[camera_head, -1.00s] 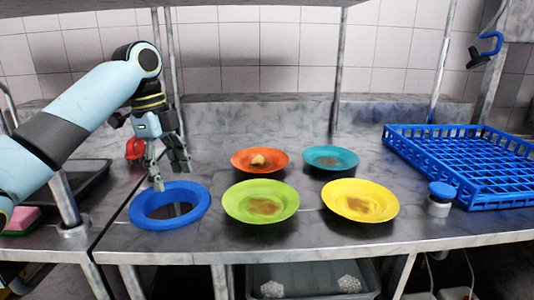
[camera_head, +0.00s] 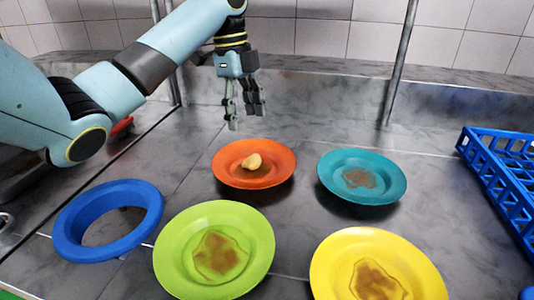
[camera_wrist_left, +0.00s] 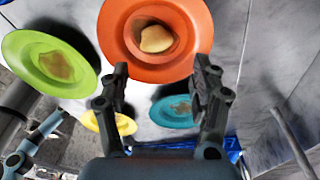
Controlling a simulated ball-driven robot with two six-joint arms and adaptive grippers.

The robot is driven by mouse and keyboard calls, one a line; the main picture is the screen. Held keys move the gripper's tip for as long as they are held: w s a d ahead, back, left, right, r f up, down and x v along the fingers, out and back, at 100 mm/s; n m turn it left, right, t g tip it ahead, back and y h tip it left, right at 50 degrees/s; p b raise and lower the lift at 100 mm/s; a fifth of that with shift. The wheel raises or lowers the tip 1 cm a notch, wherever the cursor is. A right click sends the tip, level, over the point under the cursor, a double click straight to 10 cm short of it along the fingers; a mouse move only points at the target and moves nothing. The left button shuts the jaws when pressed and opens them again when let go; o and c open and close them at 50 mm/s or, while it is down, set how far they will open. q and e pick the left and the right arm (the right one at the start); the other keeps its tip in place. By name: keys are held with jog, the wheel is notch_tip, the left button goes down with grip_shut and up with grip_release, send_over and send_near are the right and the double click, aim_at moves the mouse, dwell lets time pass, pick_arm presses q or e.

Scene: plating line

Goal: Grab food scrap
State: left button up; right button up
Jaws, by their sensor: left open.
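The food scrap (camera_head: 252,161) is a small pale yellow lump. My left gripper (camera_head: 246,112) points down, just above and behind the orange plate's far rim. Its fingers (camera_wrist_left: 160,80) are spread with nothing between them, and it does not touch the scrap. My right gripper does not show in these views.
A green plate (camera_head: 172,240), a yellow plate (camera_head: 335,250) and a teal plate (camera_head: 335,190) with brown stains stand around the orange one. A blue ring (camera_head: 75,225) rims a hole in the counter at left. A blue rack (camera_head: 492,165) is at right.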

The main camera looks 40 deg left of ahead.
pick_arm(q)
jog(key=b, duration=0.4)
send_over(251, 157)
jog(key=a, duration=0.1)
notch_tip(251, 157, down, 5)
jog(key=shift+r, duration=0.1)
jog(key=shift+w+f, duration=0.15)
jog(key=shift+f, duration=0.25)
jog(key=f, duration=0.2)
jog(key=d+f, duration=0.1)
jog(key=f, duration=0.1)
jog(key=shift+f, duration=0.4)
jog(key=shift+c, duration=0.6)
jog(key=c, duration=0.5)
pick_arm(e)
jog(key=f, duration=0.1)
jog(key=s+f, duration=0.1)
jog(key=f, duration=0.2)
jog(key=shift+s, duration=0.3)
